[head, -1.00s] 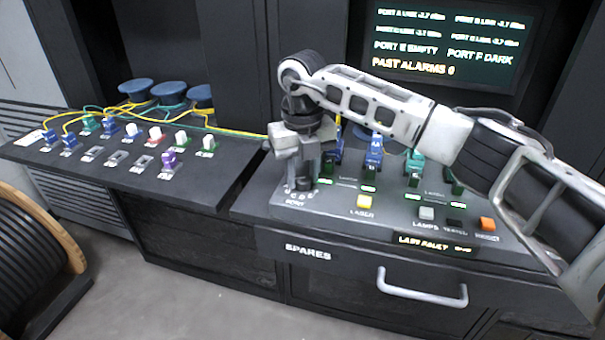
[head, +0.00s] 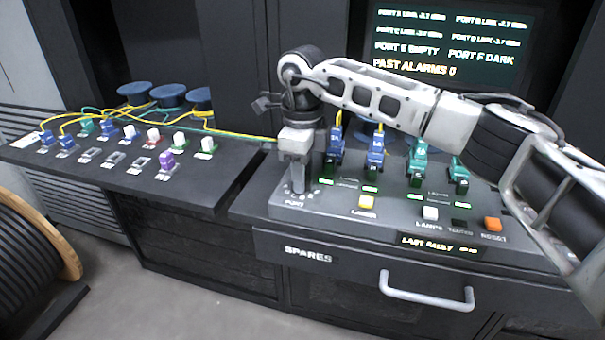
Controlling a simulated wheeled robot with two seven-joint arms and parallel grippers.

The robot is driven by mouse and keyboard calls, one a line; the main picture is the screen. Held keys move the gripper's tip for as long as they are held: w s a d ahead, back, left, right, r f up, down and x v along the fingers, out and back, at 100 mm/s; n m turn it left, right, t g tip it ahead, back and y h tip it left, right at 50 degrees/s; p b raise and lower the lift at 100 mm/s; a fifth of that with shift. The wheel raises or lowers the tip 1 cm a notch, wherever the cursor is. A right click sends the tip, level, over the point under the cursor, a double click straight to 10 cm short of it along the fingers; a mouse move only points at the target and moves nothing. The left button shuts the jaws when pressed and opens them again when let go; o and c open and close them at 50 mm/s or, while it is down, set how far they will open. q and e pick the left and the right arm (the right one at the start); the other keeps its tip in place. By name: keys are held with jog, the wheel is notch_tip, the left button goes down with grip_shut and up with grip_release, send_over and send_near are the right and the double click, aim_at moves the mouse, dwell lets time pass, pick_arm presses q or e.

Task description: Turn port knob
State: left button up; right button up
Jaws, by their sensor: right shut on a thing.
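The port knob is at the left end of the grey control panel (head: 330,208), above the printed "PORT" label (head: 294,202). My right gripper (head: 298,184) points down onto that spot, with its fingers shut on the knob. The fingers and wrist hide the knob itself. My right arm reaches in from the right and passes over the panel. My left gripper is not in view.
Blue and teal connectors (head: 376,155) stand behind the panel's buttons. A side shelf (head: 120,178) holds several coloured connectors. The spares drawer handle (head: 426,291) juts out below.

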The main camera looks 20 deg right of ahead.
jog(key=shift+r+n, duration=0.1)
jog(key=shift+n, duration=2.1)
jog(key=o, duration=1)
notch_tip(320, 180, up, 16)
jog(key=shift+b, duration=0.4)
